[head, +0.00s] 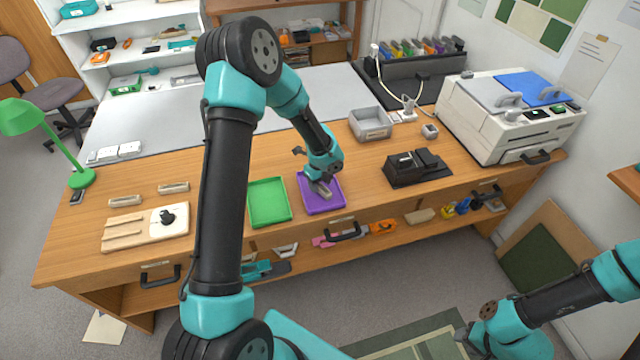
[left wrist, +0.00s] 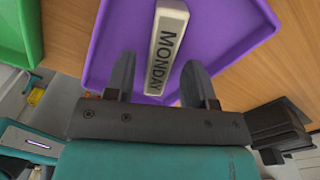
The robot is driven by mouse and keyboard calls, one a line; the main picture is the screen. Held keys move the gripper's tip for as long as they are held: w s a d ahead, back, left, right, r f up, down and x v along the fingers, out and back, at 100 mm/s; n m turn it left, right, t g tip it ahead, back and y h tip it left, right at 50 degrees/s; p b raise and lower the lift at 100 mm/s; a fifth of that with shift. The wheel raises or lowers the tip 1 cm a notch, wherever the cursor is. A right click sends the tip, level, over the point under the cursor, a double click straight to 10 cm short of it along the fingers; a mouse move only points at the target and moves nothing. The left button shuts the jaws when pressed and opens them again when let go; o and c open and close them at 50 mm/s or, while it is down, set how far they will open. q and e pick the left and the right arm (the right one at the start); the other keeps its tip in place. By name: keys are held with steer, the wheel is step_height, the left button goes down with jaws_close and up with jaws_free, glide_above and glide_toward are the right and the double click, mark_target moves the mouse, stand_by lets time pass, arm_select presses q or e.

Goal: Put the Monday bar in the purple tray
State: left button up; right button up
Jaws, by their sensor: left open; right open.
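The purple tray (head: 333,203) sits on the desk, right of the green tray. The Monday bar (left wrist: 166,48), pale with dark "MONDAY" lettering, lies in the purple tray in the left wrist view; in the head view it is mostly hidden by my left gripper (head: 319,188). The tray also shows in the left wrist view (left wrist: 228,30). My left gripper (left wrist: 152,75) is open at the tray, its fingers on either side of the bar's near end with gaps. My right gripper (head: 462,333) is open and empty, low at the right over the floor.
A green tray (head: 269,201) stands left of the purple one. Two similar bars (head: 126,200) (head: 173,187) lie behind a wooden board (head: 146,229) at the left. A black device (head: 416,167) stands to the right, and a grey bin (head: 371,124) behind.

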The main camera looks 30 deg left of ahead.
mark_target(320, 186)
arm_select(q)
step_height(320, 186, up, 12)
steer(key=shift+f, duration=0.25)
steer(key=shift+d, duration=0.1)
stand_by(0.6)
